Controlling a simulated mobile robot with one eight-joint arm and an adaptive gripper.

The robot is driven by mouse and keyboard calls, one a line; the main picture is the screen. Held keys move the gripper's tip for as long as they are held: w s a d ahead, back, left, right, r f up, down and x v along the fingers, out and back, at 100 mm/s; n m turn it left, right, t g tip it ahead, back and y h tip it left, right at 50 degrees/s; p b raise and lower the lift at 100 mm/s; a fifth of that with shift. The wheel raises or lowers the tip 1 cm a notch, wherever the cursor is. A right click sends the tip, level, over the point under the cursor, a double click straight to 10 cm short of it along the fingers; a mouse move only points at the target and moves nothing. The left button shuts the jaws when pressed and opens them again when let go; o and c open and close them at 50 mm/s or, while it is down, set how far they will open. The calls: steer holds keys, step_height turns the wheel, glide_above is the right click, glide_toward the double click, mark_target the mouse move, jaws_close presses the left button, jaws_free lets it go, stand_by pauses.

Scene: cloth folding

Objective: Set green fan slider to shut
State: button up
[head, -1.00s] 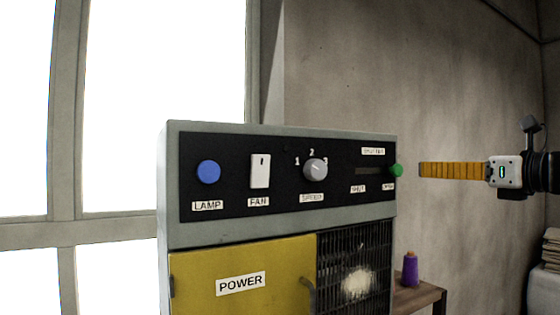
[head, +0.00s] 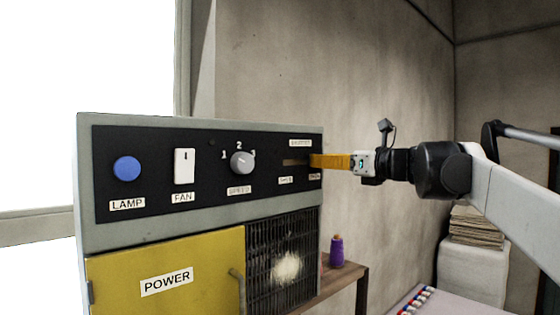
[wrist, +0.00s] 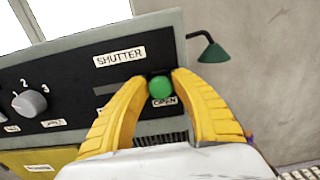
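The green slider knob (wrist: 160,87) is at the right end of a dark horizontal slot, by the OPEN label (wrist: 165,101). The label above this slot reads SHUTTER (wrist: 119,56), not fan. In the head view the slot (head: 295,162) shows at the panel's right, with a second label at its left end; the fingers hide the knob there. My gripper (wrist: 160,78) has its yellow fingers on both sides of the knob, close against it, and looks shut on it. My gripper also reaches the panel from the right in the head view (head: 314,161).
The panel also carries a blue LAMP button (head: 127,168), a white FAN switch (head: 184,167) and a grey SPEED dial (head: 242,163). Below are a yellow POWER door (head: 165,260) and a dark grille (head: 282,262). A purple spool (head: 337,251) stands on a wooden table at right.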

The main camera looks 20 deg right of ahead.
mark_target(284, 161)
jaws_close()
steer(key=s+a, duration=0.1)
steer(key=a, duration=0.2)
steer(key=s+a, duration=0.1)
steer(key=a, duration=0.2)
steer(key=s+a, duration=0.1)
steer(key=a, duration=0.2)
steer(key=shift+s+a, duration=0.25)
steer(key=shift+a, duration=0.15)
steer(key=shift+d, duration=0.15)
steer(key=o, duration=0.6)
jaws_free()
steer(key=shift+a, duration=0.25)
steer(key=shift+s+d, duration=0.1)
steer(key=shift+d, duration=0.05)
steer(key=shift+s+d, duration=0.15)
steer(key=shift+s, duration=0.05)
steer(key=v, duration=1.1)
steer(key=shift+s+r, duration=0.1)
steer(key=shift+s, duration=0.2)
